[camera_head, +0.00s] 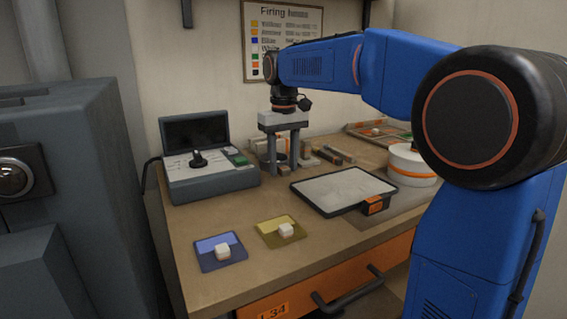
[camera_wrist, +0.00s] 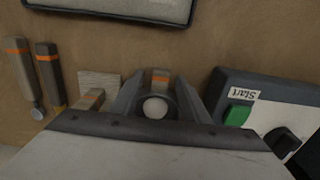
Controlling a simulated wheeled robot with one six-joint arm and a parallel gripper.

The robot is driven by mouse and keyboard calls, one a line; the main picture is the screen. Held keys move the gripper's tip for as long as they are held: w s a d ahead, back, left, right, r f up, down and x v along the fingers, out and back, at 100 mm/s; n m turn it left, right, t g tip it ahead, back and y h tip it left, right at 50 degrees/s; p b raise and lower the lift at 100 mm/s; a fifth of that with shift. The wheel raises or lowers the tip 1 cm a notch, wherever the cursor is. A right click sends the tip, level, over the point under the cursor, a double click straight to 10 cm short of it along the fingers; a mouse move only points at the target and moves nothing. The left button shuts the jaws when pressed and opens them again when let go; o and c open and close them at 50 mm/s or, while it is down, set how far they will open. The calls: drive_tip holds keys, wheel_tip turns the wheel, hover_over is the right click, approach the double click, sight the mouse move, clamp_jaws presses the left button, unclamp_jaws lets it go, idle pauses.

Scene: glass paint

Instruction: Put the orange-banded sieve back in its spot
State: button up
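My gripper (camera_head: 283,172) points down over the back of the bench, right of the grey control box. Its two fingers stand apart. In the wrist view, between the fingers (camera_wrist: 161,92), there is a dark rounded rim around a pale ball-like shape (camera_wrist: 155,107). An orange-banded piece (camera_wrist: 160,79) shows just beyond it, near the fingertips. This may be the sieve, but its shape is partly hidden by my gripper. I cannot tell whether the fingers press on it. A white round tub with an orange band (camera_head: 410,166) stands at the right of the bench.
The control box (camera_head: 210,182) with green button (camera_wrist: 238,115) stands close to my gripper. Orange-banded tools (camera_wrist: 17,70) and a wooden block (camera_wrist: 97,84) lie on its other side. A black-rimmed tray (camera_head: 345,188), a blue tile (camera_head: 222,262) and a yellow tile (camera_head: 272,238) lie nearer the front.

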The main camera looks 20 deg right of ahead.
wheel_tip(320, 180, up, 17)
drive_tip(key=shift+r, duration=0.2)
idle(0.5)
